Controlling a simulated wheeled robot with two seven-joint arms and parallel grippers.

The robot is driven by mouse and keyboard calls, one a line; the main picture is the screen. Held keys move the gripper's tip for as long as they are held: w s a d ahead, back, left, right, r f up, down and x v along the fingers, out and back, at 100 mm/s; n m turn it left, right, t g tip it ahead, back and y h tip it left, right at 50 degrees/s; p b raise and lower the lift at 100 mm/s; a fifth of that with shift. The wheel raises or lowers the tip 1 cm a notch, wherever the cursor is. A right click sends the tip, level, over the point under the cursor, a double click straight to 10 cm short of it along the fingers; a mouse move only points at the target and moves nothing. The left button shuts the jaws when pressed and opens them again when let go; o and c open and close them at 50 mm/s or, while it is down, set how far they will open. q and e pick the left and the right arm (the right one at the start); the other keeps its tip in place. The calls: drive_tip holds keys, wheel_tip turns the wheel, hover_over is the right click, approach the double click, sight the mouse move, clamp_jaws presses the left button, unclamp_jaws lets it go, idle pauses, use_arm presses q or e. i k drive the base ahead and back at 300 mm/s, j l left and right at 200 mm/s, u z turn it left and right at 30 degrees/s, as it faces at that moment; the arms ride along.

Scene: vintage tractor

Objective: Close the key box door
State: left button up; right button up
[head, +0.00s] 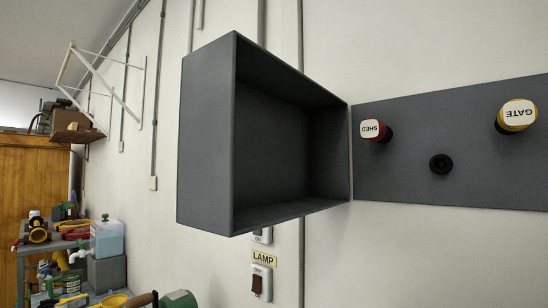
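The key box (208,140) is a dark grey box at the wall in the middle of the head view. Its front is open and its inside looks empty. A flat dark grey panel, which looks like the door (405,175), stands open along the box's right edge and runs out of the picture at the right. On the panel are a red-sided tag or knob marked SHED (371,130), a yellow-sided one marked GATE (517,117) and a small black knob (441,164). Neither of my grippers is in view.
Below the box are wall switches (261,282) with a LAMP label (263,259). A cluttered bench (105,272) with bottles and tools stands at the lower left. A white wall bracket (105,80) and a wooden cabinet (30,185) are farther left. Conduits run up the wall.

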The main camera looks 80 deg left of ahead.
sight(261, 144)
drive_tip(key=k+j+u, duration=0.2)
drive_tip(key=j, duration=0.25)
drive_tip(key=k+j+u, duration=0.2)
drive_tip(key=j, duration=0.25)
drive_tip(key=j+u, duration=0.2)
drive_tip(key=j, duration=0.3)
drive_tip(key=k+j+u, duration=0.2)
drive_tip(key=j, duration=0.3)
drive_tip(key=i, duration=0.05)
